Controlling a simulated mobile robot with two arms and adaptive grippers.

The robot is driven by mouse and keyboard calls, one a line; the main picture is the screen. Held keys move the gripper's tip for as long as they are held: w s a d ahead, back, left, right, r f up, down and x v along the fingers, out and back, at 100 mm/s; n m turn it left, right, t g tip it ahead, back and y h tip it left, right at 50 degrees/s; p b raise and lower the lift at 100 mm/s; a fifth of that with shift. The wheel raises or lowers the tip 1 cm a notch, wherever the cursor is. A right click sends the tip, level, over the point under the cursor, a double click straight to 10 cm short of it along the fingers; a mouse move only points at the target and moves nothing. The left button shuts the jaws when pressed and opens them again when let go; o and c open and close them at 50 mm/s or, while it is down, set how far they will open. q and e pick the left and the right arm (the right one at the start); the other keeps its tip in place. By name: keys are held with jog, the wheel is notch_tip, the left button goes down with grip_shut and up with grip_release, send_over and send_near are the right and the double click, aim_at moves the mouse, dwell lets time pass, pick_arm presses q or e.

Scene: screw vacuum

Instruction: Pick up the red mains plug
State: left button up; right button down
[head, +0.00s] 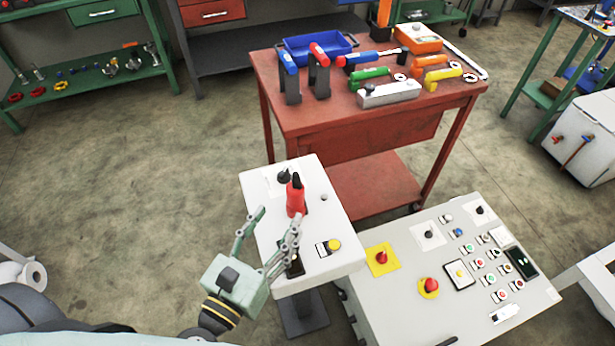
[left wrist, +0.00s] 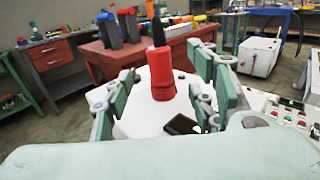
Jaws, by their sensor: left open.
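The red mains plug (head: 296,196) stands upright on the white pedestal top (head: 255,195), with a black tip pointing up. It also shows in the left wrist view (left wrist: 161,75), between the fingers and beyond them. My left gripper (head: 272,220) is open and empty, just in front of the plug at the pedestal's left side. Its fingers point toward the plug, and I see no contact. In the left wrist view the fingers (left wrist: 165,75) spread to either side of the plug. My right gripper is not in view.
The pedestal also bears a black knob (head: 284,176), a yellow button (head: 333,244) and a dark socket plate (head: 294,264). A control panel (head: 400,300) stands at right. A red tool cart (head: 350,140) stands behind.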

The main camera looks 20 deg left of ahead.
aim_at(291, 199)
pick_arm(q)
jog(key=w, duration=0.1)
jog(key=w+p, duration=0.2)
jog(key=shift+w+d+r, duration=0.15)
jog(key=shift+w+d, duration=0.15)
jog(key=shift+w, duration=0.05)
jog(key=w, duration=0.1)
jog(key=p, duration=0.1)
jog(key=w, duration=0.1)
jog(key=shift+w+d+f, duration=0.2)
jog(key=shift+w+d, duration=0.05)
jog(key=shift+w, duration=0.1)
jog(key=shift+w+d+f+p, duration=0.15)
jog(key=shift+w+p, duration=0.15)
jog(key=shift+w, duration=0.15)
jog(key=c, duration=1.3)
grip_shut()
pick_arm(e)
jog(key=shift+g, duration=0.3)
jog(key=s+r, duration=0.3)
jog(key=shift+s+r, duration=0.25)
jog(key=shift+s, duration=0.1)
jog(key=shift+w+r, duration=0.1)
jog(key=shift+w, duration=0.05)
